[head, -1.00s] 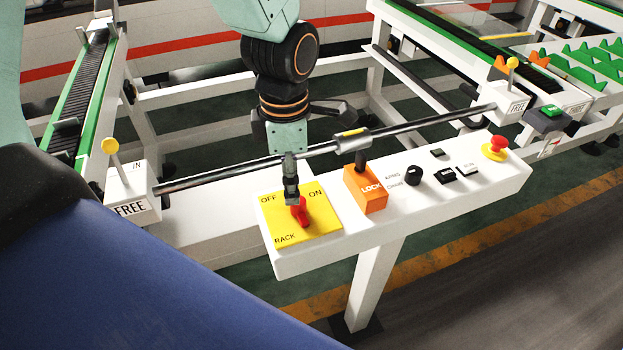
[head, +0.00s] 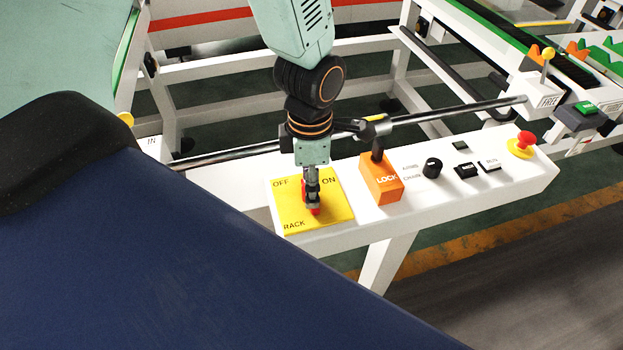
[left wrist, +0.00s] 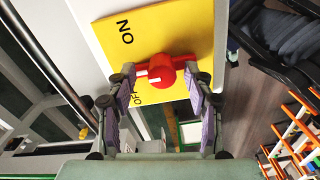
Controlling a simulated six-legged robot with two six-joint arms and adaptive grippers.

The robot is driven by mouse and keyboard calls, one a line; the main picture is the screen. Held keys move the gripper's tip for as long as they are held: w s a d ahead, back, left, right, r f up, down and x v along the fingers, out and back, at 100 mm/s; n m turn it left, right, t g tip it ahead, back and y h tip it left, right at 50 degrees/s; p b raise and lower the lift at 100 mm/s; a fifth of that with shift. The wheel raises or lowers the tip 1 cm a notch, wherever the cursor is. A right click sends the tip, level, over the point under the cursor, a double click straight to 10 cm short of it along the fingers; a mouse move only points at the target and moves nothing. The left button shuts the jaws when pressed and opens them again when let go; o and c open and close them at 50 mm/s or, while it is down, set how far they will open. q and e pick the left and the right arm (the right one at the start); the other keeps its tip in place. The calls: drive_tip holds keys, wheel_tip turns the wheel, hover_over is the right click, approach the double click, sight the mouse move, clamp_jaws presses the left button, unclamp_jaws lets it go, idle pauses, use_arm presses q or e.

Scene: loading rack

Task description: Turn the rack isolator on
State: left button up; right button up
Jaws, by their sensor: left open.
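The rack isolator is a yellow plate (head: 338,215) marked OFF, ON and RACK, at the left end of a white panel. Its red knob (head: 315,211) is mostly hidden by my left gripper (head: 312,203) in the head view. In the left wrist view the red knob (left wrist: 162,70) sits between the fingertips of my open left gripper (left wrist: 160,80), one finger to each side. Contact cannot be told. The knob's white mark points left there, between the words OFF and ON. My right gripper is not in view.
An orange LOCK box (head: 381,185) with a dark lever stands just right of the plate. Further right are a black dial (head: 432,168), small buttons and a red emergency button (head: 525,140). A dark bar (head: 440,116) runs behind the panel, close to my left gripper.

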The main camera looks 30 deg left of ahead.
use_arm(q)
drive_tip(key=shift+s+r, duration=0.1)
drive_tip(key=shift+s, duration=0.1)
drive_tip(key=shift+s+d+r, duration=0.1)
drive_tip(key=shift+s, duration=0.05)
drive_tip(key=shift+c, duration=1.3)
drive_tip(key=shift+w, duration=0.35)
drive_tip(key=c, duration=0.4)
drive_tip(key=shift+s, duration=0.1)
clamp_jaws()
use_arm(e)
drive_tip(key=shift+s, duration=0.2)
